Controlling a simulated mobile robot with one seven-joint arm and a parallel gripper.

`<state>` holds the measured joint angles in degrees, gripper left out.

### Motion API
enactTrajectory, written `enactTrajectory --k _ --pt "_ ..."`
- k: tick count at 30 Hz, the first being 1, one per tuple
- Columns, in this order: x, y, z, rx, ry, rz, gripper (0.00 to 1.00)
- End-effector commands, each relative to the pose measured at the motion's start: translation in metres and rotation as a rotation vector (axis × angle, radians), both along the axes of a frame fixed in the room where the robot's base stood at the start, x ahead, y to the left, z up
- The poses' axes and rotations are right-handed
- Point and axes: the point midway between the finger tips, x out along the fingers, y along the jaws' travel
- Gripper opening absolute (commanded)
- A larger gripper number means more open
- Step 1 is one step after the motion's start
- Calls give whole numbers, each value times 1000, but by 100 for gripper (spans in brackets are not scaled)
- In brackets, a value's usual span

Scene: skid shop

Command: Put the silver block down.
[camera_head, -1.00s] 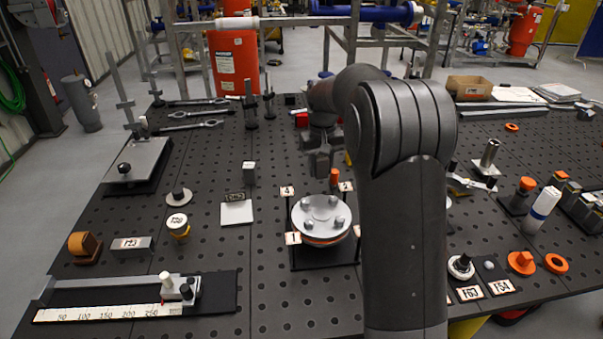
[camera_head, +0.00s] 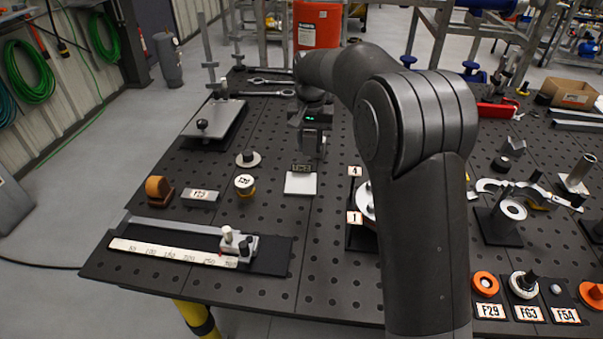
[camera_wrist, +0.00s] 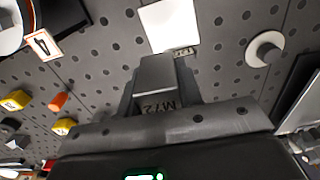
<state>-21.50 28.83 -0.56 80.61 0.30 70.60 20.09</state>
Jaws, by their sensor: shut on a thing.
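My gripper (camera_head: 312,148) hangs over the far half of the dark perforated table, just behind a white square pad with a small label. It is shut on a silver-grey block (camera_wrist: 155,72), which in the wrist view sits between the fingers and carries dark marking that looks like M72. The block also shows between the fingers in the head view (camera_head: 312,146). The white pad (camera_head: 300,183) is bare, and in the wrist view (camera_wrist: 170,25) it lies just beyond the block's end. Whether the block's underside touches the table cannot be told.
A marked metal block (camera_head: 201,195) and a yellow-white round piece (camera_head: 244,184) lie left of the pad. A ruler slide fixture (camera_head: 190,240) is in front. A washer-based knob (camera_head: 248,158) stands left of my gripper. A numbered fixture (camera_head: 362,236) is right, partly behind my arm.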

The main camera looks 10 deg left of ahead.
Motion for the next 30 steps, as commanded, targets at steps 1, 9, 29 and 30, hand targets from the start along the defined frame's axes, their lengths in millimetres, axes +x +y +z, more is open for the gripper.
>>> enactTrajectory --k 1,9,29,30 --pt "-3 10 0 0 -1 -2 4" --pt "-7 23 -31 -1 2 -16 4" --pt "-6 23 -100 1 -2 -15 4" --pt "-6 23 -100 1 -2 -15 4"
